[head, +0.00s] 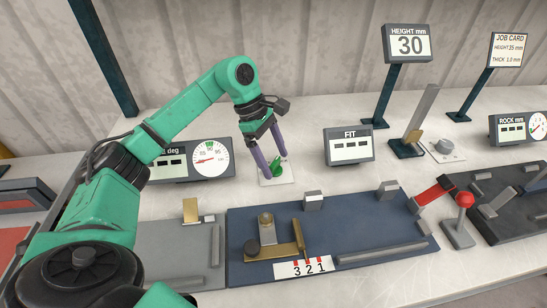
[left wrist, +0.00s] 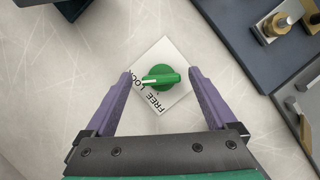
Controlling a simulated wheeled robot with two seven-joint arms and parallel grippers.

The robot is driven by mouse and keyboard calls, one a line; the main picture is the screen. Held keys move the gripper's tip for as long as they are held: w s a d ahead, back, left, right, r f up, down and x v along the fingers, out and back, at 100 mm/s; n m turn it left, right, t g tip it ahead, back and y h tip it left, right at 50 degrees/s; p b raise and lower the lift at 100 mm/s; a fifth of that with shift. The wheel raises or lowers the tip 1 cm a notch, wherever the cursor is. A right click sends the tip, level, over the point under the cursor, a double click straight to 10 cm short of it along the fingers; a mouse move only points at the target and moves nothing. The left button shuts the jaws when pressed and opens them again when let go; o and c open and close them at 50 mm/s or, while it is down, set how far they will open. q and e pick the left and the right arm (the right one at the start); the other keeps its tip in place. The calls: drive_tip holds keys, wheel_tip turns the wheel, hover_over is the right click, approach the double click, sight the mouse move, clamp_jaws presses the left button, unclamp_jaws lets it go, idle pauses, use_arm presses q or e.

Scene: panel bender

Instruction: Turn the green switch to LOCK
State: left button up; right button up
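The green switch (head: 277,167) is a knob on a white plate (head: 289,177) lying on the bench, below my left gripper (head: 267,168). In the left wrist view the knob (left wrist: 163,78) sits between the fingers of the left gripper (left wrist: 160,86), nearer the right finger. The fingers are spread apart, with a gap on both sides of the knob. The knob's white mark points left, toward the plate edge printed FREE and LOCK; I cannot tell exactly which word it lines up with. The left finger partly covers LOCK. My right gripper is out of view.
A dial panel (head: 209,157) stands left of the switch and a FIT display (head: 350,146) stands right of it. A dark blue fixture plate (head: 375,225) lies in front. A red-knobbed lever (head: 463,200) stands at the right. The bench behind the switch is clear.

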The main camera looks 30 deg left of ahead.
use_arm(q)
drive_tip(key=p+v, duration=0.1)
drive_tip(key=v, duration=1.3)
drive_tip(key=shift+r+p, duration=0.25)
drive_tip(key=shift+p, duration=0.05)
drive_tip(key=shift+f, duration=0.1)
